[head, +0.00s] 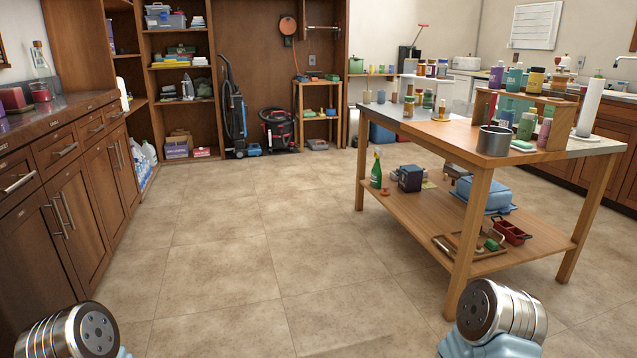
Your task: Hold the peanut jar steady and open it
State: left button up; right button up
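I cannot make out which item is the peanut jar. Several small jars and bottles stand on the wooden table (452,140) at right, including a dark-bodied container (535,80) on the raised wooden rack (553,100). They are too small to identify. Only rounded metal joints of my two arms show at the bottom left and bottom right corners. Neither gripper is in view.
The tiled floor (225,260) is clear in the middle. A cabinet counter (75,105) runs along the left. A metal pot (494,141) stands near the table's front edge. Upright vacuum (233,105) and red canister vacuum (280,128) stand at the back.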

aim_at(408, 110)
jog(key=i, duration=0.7)
jog(key=i+z, duration=0.15)
jog(key=i, duration=0.55)
jog(key=i+j, duration=0.15)
jog(key=i, duration=0.5)
jog(key=i+j+z, duration=0.1)
jog(key=i, duration=0.6)
